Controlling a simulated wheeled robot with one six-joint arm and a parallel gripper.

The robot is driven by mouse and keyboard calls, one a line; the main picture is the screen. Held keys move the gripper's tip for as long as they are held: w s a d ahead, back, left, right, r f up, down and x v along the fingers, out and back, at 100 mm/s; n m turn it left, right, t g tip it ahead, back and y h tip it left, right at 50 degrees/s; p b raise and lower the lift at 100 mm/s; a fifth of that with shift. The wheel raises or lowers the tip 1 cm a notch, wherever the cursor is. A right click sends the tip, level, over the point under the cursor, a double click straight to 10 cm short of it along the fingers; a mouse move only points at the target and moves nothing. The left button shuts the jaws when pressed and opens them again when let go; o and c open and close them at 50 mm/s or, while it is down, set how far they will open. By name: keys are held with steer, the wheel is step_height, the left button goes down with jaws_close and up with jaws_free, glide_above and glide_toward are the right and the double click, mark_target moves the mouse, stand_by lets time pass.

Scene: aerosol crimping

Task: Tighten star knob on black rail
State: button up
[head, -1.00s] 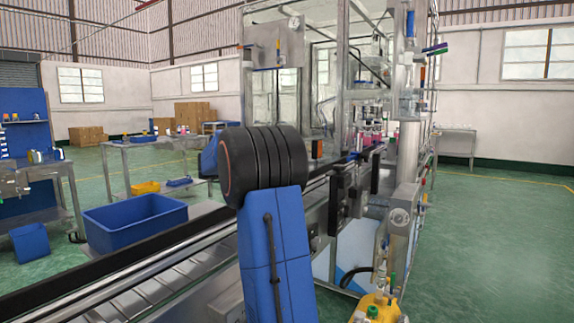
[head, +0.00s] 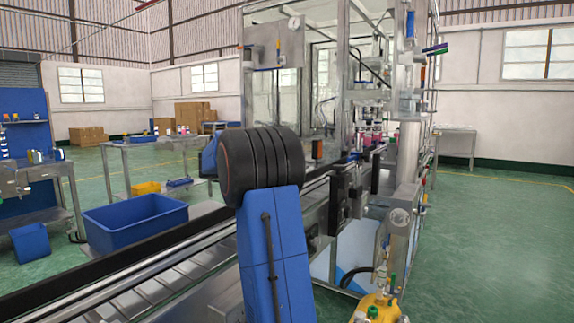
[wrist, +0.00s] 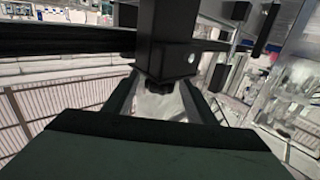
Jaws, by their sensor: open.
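In the wrist view the dark star knob (wrist: 158,84) sits under a black square clamp block (wrist: 168,55). The black rail (wrist: 60,42) runs across the upper part of that view. My gripper (wrist: 158,92) is open, with one finger on each side of the knob in the picture. I cannot tell whether either finger touches it. In the head view my gripper and the knob are hidden, and my blue arm with its black joint stands in front of the conveyor.
The conveyor (head: 135,295) runs from the lower left to the glazed machine frame. Black clamp blocks (head: 337,205) line its right side. A blue bin (head: 135,222) stands to the left. A yellow device (head: 380,306) is at the bottom right. Open floor lies at right.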

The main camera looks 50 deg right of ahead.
steer(key=v, duration=0.7)
steer(key=shift+w+a, duration=0.15)
steer(key=shift+a, duration=0.05)
